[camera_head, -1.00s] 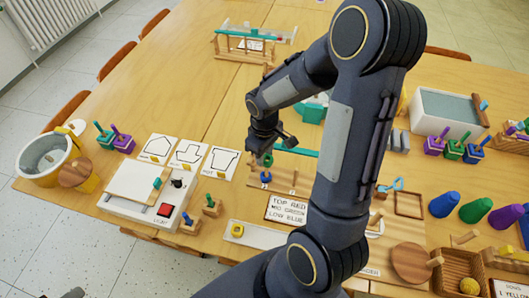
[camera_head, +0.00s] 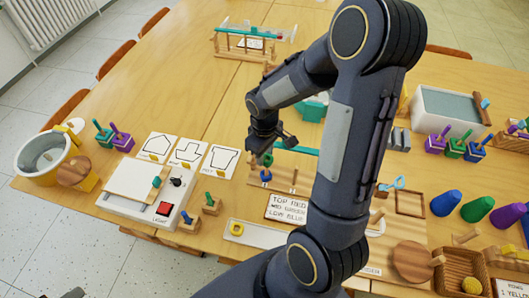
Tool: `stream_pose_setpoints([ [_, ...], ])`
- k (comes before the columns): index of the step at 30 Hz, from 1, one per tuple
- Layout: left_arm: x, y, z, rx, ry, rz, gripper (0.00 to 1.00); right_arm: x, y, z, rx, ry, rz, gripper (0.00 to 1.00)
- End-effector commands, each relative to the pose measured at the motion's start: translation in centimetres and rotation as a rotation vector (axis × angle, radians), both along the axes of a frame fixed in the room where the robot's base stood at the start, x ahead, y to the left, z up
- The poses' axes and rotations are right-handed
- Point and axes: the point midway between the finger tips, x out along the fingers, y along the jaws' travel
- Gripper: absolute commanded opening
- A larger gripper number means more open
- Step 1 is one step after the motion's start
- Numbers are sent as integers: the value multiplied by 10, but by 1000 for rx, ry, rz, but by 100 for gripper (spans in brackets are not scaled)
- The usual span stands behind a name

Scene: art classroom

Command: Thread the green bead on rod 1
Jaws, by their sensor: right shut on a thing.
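My right gripper (camera_head: 267,148) points down over a wooden rod stand (camera_head: 286,188) near the middle of the table. It is shut on the green bead (camera_head: 266,160). The blue bead (camera_head: 265,175) is just below the green bead, at the stand's left rod. I cannot tell whether the green bead is around that rod or above it; the rod's tip is hidden. A card (camera_head: 287,208) in front of the stand reads top red, mid green, low blue.
A white tray (camera_head: 262,236) with a yellow bead (camera_head: 236,229) lies in front. A light box (camera_head: 140,191) with a red button and small pegged blocks (camera_head: 211,204) stand to the left. My right arm hides part of the table right of the stand.

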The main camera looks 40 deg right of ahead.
Motion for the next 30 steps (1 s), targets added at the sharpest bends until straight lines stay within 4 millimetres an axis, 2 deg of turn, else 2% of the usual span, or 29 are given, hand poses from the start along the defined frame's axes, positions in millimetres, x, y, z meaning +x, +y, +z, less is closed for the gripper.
stream_pose_setpoints([
  [30,0,0,-9,0,0,0,36,0,0,-9,0,0,0,10],
])
